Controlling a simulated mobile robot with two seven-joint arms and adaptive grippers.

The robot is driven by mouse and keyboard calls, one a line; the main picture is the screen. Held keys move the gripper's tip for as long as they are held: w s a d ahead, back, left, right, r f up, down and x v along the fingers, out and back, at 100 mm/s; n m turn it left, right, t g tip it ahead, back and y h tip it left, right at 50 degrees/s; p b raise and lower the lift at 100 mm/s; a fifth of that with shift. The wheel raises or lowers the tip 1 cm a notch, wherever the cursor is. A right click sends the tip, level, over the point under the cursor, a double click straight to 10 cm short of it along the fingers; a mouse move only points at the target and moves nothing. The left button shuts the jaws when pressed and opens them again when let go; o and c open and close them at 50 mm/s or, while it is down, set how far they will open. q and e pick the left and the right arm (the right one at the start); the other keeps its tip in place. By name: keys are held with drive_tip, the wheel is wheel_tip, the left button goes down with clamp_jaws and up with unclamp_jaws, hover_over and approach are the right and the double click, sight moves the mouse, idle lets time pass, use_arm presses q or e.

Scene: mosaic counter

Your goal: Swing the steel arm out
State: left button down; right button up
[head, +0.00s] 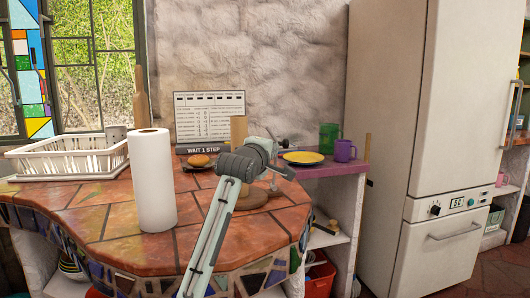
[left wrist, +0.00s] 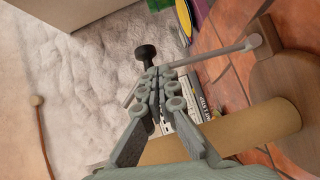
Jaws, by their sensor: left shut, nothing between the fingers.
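A steel arm (left wrist: 215,55) shows as a thin grey rod in the left wrist view, with one end near a round wooden base (left wrist: 285,75). A black knob (left wrist: 145,52) shows beside my fingertips. A thick tan post (left wrist: 240,127) lies across the lower part of that view. In the head view the tan post (head: 239,128) and wooden base (head: 250,199) are partly hidden behind my left gripper (head: 284,170). The gripper is shut and empty. Its fingertips (left wrist: 155,78) overlap the rod in the left wrist view; I cannot tell whether they touch. My right gripper is not in view.
A white paper roll (head: 152,180) stands upright on the tiled counter (head: 95,222), left of my arm. A white dish rack (head: 65,160) is at the far left. A yellow plate (head: 303,157), purple mug (head: 344,151) and green cup (head: 329,138) stand on the purple shelf to the right.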

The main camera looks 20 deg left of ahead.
use_arm(q)
drive_tip(key=w+d+f+m+g+y, duration=0.1)
drive_tip(key=w+d+m+g, duration=0.2)
drive_tip(key=w+d+m, duration=0.1)
drive_tip(key=shift+d+f+m+g+y, duration=0.2)
drive_tip(key=shift+d+m+g+y, duration=0.15)
drive_tip(key=shift+d, duration=0.55)
drive_tip(key=shift+a, duration=0.1)
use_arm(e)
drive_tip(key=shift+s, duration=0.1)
